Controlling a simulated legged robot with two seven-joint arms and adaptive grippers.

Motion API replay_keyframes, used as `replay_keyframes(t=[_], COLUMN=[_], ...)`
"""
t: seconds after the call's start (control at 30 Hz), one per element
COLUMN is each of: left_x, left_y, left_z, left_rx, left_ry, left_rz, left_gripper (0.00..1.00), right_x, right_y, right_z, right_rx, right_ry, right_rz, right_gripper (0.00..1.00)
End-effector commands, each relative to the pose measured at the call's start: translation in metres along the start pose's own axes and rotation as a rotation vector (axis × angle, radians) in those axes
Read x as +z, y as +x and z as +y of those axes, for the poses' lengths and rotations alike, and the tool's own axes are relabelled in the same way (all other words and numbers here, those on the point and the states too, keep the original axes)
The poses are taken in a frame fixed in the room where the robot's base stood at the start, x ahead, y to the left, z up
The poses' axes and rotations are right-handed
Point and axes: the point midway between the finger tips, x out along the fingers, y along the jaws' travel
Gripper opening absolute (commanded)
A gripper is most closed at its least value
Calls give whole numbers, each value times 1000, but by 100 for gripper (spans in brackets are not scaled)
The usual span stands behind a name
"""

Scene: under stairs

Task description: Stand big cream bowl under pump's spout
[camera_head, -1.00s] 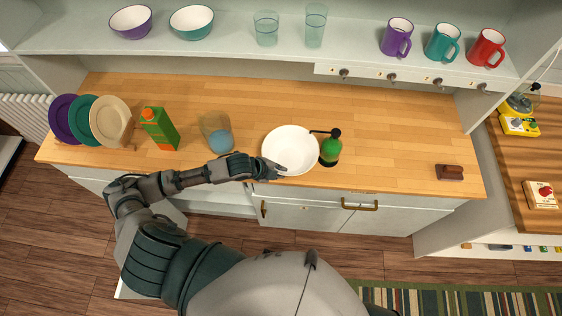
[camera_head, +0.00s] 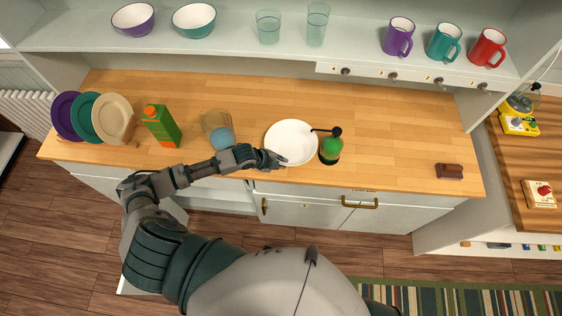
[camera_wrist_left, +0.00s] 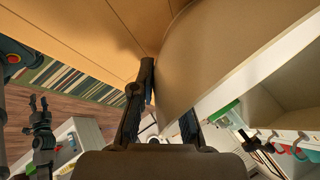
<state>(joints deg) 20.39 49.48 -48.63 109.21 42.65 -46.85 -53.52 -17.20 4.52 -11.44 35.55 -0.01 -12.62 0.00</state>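The big cream bowl (camera_head: 290,140) is upright at the counter's middle, just left of the green pump bottle (camera_head: 331,150). The pump's black spout (camera_head: 316,130) points left, above the bowl's right side. My left gripper (camera_head: 275,160) is at the bowl's near-left rim. In the left wrist view its fingers (camera_wrist_left: 166,95) stand either side of the bowl's wall (camera_wrist_left: 215,60) and seem closed on it; the right finger is partly hidden. My right gripper (camera_wrist_left: 38,104) shows in the left wrist view, away from the counter, its fingers apart and empty.
Left of the bowl stand a clear glass with a blue ball (camera_head: 220,135), a juice carton (camera_head: 161,127) and racked plates (camera_head: 113,118). A brown block (camera_head: 449,171) lies at right. The counter behind is clear below the shelf (camera_head: 230,45).

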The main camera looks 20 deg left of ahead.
Motion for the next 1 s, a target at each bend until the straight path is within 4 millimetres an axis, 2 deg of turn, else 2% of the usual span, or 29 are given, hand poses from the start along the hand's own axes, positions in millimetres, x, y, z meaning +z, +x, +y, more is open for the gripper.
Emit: replay_keyframes(t=[0.03, 0.1, 0.47, 0.57, 0.8, 1.0], left_x=[0, 0, -2, 0, 0, 1], left_y=[0, 0, -3, -15, -69, -106], left_z=[0, 0, -2, -2, -1, -2], left_rx=[1, 1, 1, 0, 2, 1], left_ry=[0, 0, 1, 3, 4, 2], left_rz=[0, 0, -1, -2, -3, -3], left_gripper=[24, 40, 40, 40, 40, 40], right_x=[0, 0, 0, 0, 1, 1], right_y=[0, 0, -1, 0, 0, 1], right_z=[0, 0, 0, 0, 3, 3], right_rx=[0, 0, 0, 0, 3, 3], right_ry=[0, 0, 0, -1, -2, -2], right_rz=[0, 0, 0, 0, -1, -1], right_gripper=[40, 40, 40, 40, 40, 40])
